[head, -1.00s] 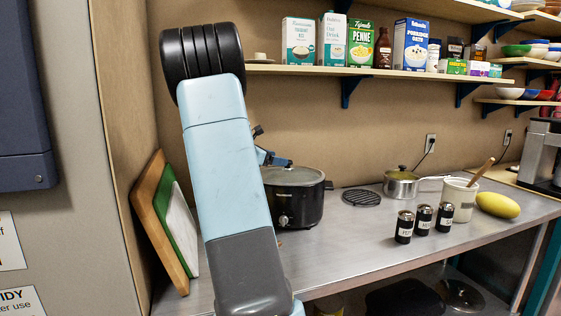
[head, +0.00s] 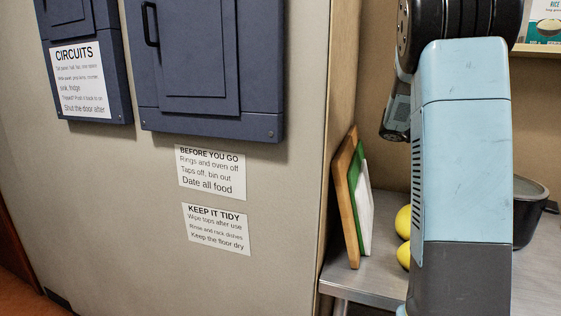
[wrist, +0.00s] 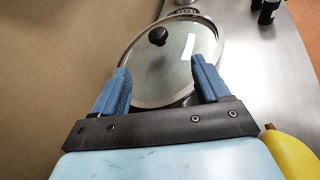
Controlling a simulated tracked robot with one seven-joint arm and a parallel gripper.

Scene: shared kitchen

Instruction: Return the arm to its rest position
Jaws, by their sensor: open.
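My arm (head: 462,170) stands upright at the right of the head view, with its black joint at the top edge. My gripper (wrist: 161,72) shows in the wrist view with its two blue fingers spread apart and nothing held between them. Beyond the fingers is a round glass lid (wrist: 180,62) with a black knob. How far the fingertips are from the lid cannot be told. In the head view the gripper itself cannot be seen.
A dark cooker (head: 528,212) stands partly behind my arm. Cutting boards (head: 350,200) lean beside the wall panel, near yellow items (head: 403,222) on the metal counter (head: 370,280). A yellow thing (wrist: 290,155) lies at the wrist view's lower right. Blue wall cabinets (head: 210,65) hang left.

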